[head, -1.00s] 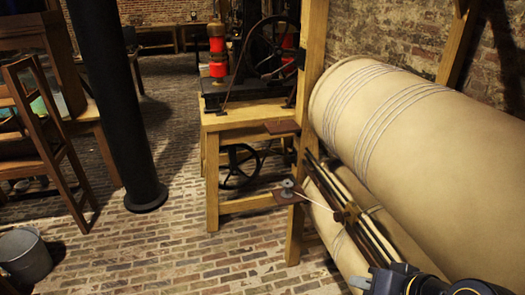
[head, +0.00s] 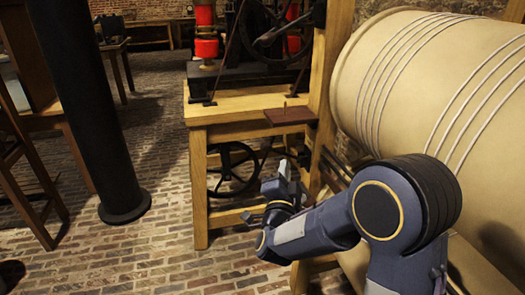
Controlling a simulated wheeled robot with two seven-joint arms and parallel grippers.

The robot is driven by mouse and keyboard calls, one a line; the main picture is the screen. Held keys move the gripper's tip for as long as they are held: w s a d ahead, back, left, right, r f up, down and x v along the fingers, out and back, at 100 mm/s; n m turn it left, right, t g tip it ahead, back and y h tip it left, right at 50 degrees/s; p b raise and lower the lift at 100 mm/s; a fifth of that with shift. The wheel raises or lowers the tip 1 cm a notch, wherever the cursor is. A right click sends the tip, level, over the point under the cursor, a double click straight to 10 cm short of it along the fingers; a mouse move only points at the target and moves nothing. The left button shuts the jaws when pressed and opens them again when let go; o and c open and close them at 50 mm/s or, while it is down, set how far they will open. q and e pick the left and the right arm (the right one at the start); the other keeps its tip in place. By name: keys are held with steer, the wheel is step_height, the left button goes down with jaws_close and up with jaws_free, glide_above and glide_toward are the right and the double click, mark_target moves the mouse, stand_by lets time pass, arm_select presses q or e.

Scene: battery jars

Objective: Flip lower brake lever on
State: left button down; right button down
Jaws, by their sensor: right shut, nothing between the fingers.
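My right arm reaches in from the lower right. Its gripper (head: 284,180) is shut and empty, in front of the wooden post that carries the brake levers. The lower brake lever and its small brown bracket are hidden behind my gripper and forearm, so I cannot tell its position or whether I touch it. The upper brown bracket (head: 290,116) shows on the post, above the gripper, with a thin upright piece on it. My left gripper is not in view.
A large beige roller drum (head: 400,90) fills the right side, beside the wooden post (head: 325,80). A wooden stand (head: 198,170) with a wheel machine is behind the gripper. A black column (head: 90,110) stands at left. The brick floor between is clear.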

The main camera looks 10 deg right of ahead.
mark_target(274, 150)
steer(key=shift+w+a+h, duration=0.2)
steer(key=shift+w+h, duration=0.05)
steer(key=shift+h, duration=0.05)
steer(key=shift+w, duration=0.1)
steer(key=w, duration=0.9)
steer(key=shift+d+r, duration=0.15)
steer(key=shift+r, duration=0.05)
steer(key=shift+w, duration=0.1)
